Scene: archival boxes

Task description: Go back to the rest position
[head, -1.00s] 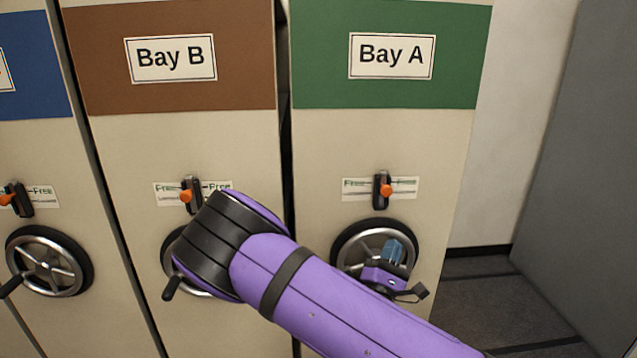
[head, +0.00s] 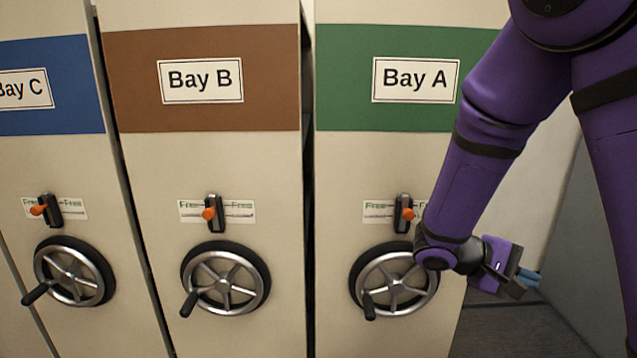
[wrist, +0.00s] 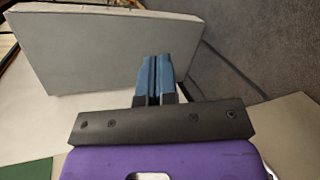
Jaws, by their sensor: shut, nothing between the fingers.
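My gripper (head: 530,277) is at the right in the head view, in front of the right edge of the Bay A unit, pointing right. Its blue fingers (wrist: 155,78) are shut with nothing between them in the wrist view. My purple arm comes down from the upper right and covers part of the Bay A front. The Bay A handwheel (head: 395,285) is just left of my gripper and partly behind my wrist.
The Bay B handwheel (head: 225,282) and Bay C handwheel (head: 74,273) stand to the left, each under an orange lever. A grey panel (head: 590,230) stands at the right. Dark floor (head: 500,335) shows below my gripper. A pale grey box-like block (wrist: 110,50) fills the wrist view's upper left.

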